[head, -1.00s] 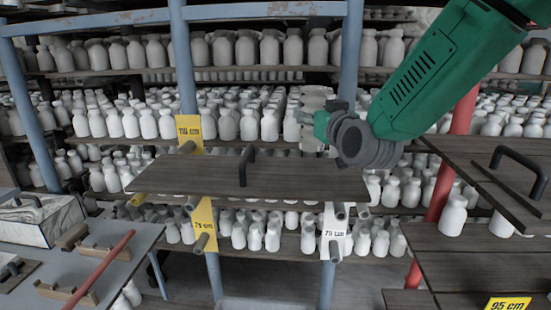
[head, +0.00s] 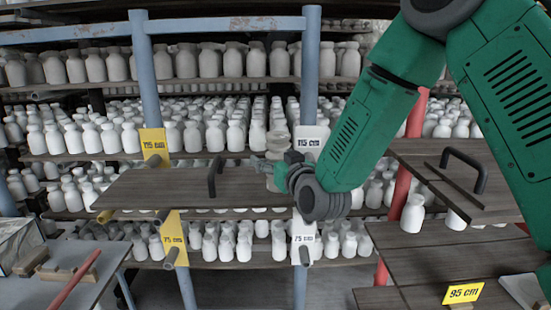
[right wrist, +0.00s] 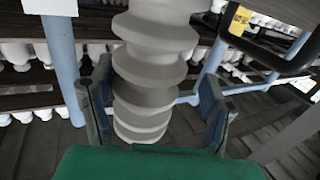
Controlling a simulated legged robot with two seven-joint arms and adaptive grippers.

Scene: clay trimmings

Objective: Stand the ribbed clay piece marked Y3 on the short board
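The ribbed clay piece (head: 279,140) is pale and stacked with wide rings. It is upright in my right gripper (head: 276,167), at the right end of a dark wooden board (head: 150,190) with a black handle. In the right wrist view, the ribbed piece (right wrist: 150,70) stands between the two fingers of my right gripper (right wrist: 155,105). The gripper hides part of its lower end in the head view, so I cannot tell whether it touches the board. No Y3 mark is readable. My left gripper is out of view.
Shelves of white bottles (head: 230,62) fill the back. Blue posts (head: 307,90) carry 115 cm and 75 cm labels. At right, another handled board (head: 430,175) lies near a red post (head: 403,180). A 95 cm label (head: 463,293) is at lower right. A grey table (head: 80,295) is lower left.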

